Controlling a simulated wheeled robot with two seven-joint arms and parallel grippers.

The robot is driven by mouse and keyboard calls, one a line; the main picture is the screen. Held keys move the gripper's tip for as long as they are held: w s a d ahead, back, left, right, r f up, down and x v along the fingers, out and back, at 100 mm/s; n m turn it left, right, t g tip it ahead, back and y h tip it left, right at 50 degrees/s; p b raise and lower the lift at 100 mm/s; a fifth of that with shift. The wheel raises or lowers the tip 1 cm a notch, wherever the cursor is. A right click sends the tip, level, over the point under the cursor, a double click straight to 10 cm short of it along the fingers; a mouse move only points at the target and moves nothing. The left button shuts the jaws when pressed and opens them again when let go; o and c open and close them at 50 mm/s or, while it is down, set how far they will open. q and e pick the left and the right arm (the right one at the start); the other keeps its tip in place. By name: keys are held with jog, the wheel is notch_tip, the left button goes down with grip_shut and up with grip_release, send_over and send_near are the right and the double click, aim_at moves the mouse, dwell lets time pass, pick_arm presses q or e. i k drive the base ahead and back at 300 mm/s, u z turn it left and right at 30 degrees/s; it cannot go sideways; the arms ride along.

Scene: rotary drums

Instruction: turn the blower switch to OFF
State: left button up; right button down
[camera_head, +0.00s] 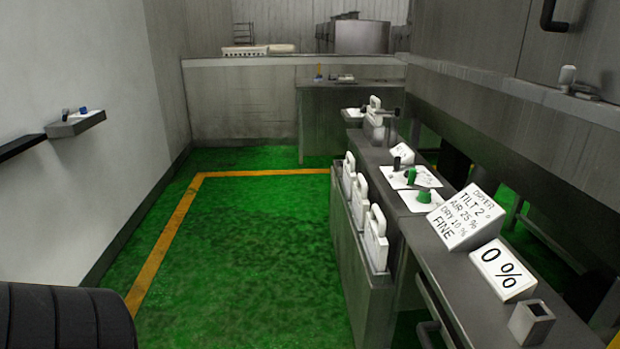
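No switch in the head view carries a readable blower label, so I cannot tell which control is the blower switch. A grey console (432,256) on the right bears white plates with controls. A large green knob (424,196) stands on the nearer plate. A smaller green knob (411,176) and a black knob (397,163) stand farther back. The lettering on the plates is too small to read. A white sign block (467,217) reads DRYER, TILT 2, AIR 25 %, DRY 10 %, FINE. Neither of my grippers is in view.
A white block reading 0 % (503,270) and a square metal socket (530,322) sit on the near console. Several white handled containers (376,243) line its left side. The green floor (250,250) left of it is clear. A wall shelf (75,124) holds small items.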

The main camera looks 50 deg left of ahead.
aim_at(424, 196)
jog(key=u, duration=1.05)
jog(key=i, duration=0.45)
jog(key=u, duration=0.85)
jog(key=i, duration=1.5)
jog(key=z, duration=0.05)
